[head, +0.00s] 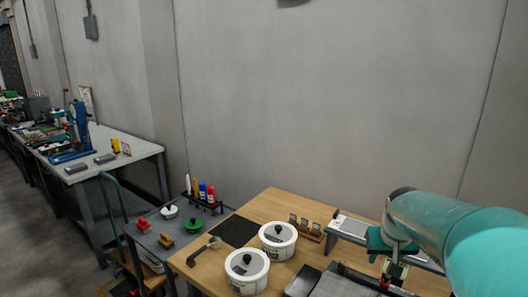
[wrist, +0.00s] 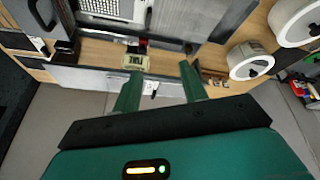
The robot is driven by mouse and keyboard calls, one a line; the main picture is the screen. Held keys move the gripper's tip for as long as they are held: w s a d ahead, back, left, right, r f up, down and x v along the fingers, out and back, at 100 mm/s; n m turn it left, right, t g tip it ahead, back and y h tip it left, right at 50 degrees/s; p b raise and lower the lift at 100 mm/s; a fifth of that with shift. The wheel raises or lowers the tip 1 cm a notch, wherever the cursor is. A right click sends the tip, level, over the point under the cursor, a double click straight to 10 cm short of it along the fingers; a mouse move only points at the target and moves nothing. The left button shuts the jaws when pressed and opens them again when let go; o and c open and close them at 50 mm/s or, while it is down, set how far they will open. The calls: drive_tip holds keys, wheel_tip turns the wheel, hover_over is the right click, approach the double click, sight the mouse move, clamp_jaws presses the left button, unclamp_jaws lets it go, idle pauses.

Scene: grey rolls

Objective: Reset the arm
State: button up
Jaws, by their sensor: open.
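My arm (head: 445,225) is teal and reaches in from the right in the head view, over the right part of the wooden table (head: 262,207). Its end hangs low there and my gripper is hard to make out. In the wrist view my gripper (wrist: 158,84) shows two green fingers spread apart, with nothing seen held between them. Beyond the fingertips is a small pale labelled block (wrist: 135,61), with a dark and red part beside it. I cannot tell how far it is from the fingers.
Two white round pots (head: 278,240) (head: 246,271) stand on the table, left of my arm. A black mat (head: 234,231) lies behind them. A grey raised shelf (head: 350,226) is close to the arm. A grey side table (head: 165,232) holds bottles and small tools. The wall above is bare.

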drive_tip(key=s+a+r+n, duration=0.1)
drive_tip(key=s+a, duration=0.6)
drive_tip(key=s, duration=0.3)
drive_tip(key=s+a+r+t+y, duration=0.1)
drive_tip(key=s+a, duration=0.7)
drive_tip(key=s, duration=0.2)
drive_tip(key=shift+s+r+n+y, duration=0.3)
drive_tip(key=shift+s+n, duration=0.05)
drive_tip(key=shift+n, duration=0.05)
